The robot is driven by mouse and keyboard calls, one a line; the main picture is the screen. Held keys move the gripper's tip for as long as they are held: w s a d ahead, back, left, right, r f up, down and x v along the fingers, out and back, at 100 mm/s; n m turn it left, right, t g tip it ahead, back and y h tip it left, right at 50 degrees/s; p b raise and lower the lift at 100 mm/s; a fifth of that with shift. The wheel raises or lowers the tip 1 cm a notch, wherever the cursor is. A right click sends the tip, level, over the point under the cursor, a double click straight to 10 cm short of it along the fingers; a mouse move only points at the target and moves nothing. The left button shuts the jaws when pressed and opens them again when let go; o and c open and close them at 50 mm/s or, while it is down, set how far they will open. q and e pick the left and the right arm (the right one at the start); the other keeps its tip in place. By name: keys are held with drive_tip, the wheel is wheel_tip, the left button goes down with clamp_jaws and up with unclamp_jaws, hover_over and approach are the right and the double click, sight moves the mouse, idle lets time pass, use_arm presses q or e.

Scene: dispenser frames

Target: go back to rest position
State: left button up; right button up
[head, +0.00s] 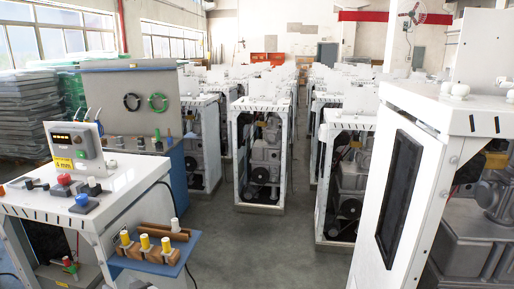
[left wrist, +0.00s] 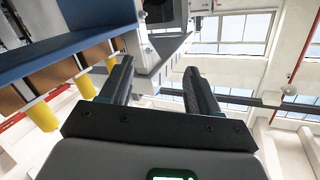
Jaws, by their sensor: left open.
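My left gripper (left wrist: 157,75) shows only in the left wrist view. Its two dark fingers are apart with nothing between them. In that picture a blue shelf (left wrist: 60,45) and yellow-ended pieces (left wrist: 42,113) lie to the left of the fingers, apart from them. Neither of my grippers shows in the head view. My right gripper is in no view.
In the head view a white dispenser control stand (head: 120,180) with buttons is at left. Its blue shelf (head: 188,246) bears yellow-topped pieces (head: 145,242). A white dispenser frame (head: 415,180) stands close at right. Several similar frames (head: 262,150) stand behind. Grey floor (head: 255,255) lies clear in the middle.

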use_arm(q)
drive_tip(key=s+d+f+m+t+h+b, duration=0.1)
drive_tip(key=s+d+f+m+h, duration=0.25)
drive_tip(key=d+f+h, duration=0.55)
drive_tip(key=s+d+f+m+h+b, duration=0.15)
drive_tip(key=s+d+f+m, duration=0.35)
drive_tip(key=f, duration=0.7)
drive_tip(key=s+d+f+n+g+h, duration=0.1)
drive_tip(key=s+d+f+g+h, duration=0.1)
drive_tip(key=s+d+g+h, duration=0.2)
drive_tip(key=s+d+f+n+g+h, duration=0.1)
drive_tip(key=s+d+f+g+h, duration=0.2)
drive_tip(key=s+d, duration=0.7)
drive_tip(key=s+g+h, duration=0.1)
drive_tip(key=s, duration=0.5)
drive_tip(key=shift+s+d+p, duration=0.25)
drive_tip(key=shift+d+p, duration=0.05)
drive_tip(key=shift+p, duration=0.1)
drive_tip(key=shift+s, duration=0.1)
drive_tip(key=shift+f, duration=0.1)
drive_tip(key=shift+a, duration=0.1)
